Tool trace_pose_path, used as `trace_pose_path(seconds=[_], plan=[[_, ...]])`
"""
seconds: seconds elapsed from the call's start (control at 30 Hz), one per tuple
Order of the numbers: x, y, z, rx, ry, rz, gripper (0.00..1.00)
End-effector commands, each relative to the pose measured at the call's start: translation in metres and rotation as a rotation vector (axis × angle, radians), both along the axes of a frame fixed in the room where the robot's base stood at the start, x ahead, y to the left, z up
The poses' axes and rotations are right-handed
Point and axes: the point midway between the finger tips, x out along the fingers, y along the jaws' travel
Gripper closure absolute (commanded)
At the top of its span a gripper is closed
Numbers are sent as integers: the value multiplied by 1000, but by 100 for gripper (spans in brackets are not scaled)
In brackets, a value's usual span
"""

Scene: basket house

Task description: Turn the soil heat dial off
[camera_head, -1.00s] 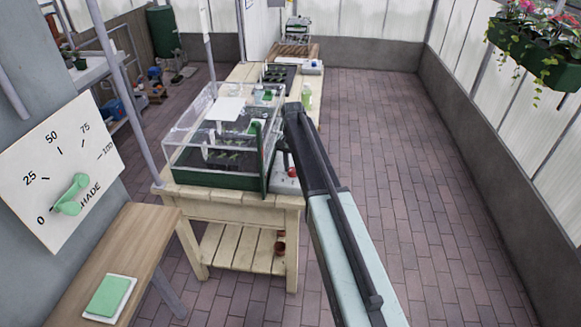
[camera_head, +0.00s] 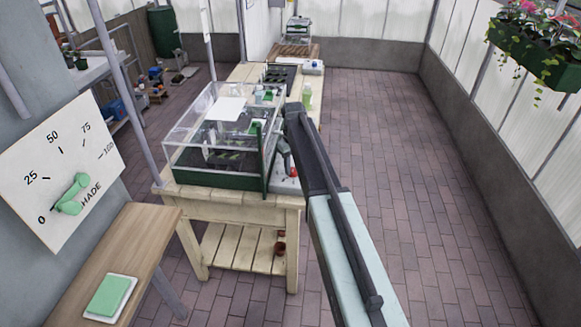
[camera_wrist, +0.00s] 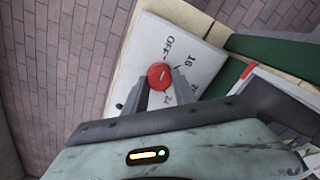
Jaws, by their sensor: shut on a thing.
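The "OFF" mark is above the knob in the wrist view. I cannot tell exactly where the knob points. In the head view, the red knob (camera_head: 293,171) shows small at the right end of the clear-lidded propagator (camera_head: 185,160), partly hidden by my arm.
The propagator stands on a wooden bench (camera_head: 235,203), its green wall (camera_wrist: 275,50) close beside the panel. A shade dial board (camera_head: 60,170) and a small wooden table (camera_head: 140,235) are at left. Brick floor (camera_head: 400,180) is free to the right.

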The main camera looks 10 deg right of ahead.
Motion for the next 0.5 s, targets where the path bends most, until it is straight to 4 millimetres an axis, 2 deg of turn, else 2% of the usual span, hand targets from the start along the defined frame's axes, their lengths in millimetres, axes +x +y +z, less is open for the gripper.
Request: trace_pose_path(seconds=[0.23,0.5], plan=[[3,0,0,0,-9,102,100],[3,-1,0,0,-9,140,100]])
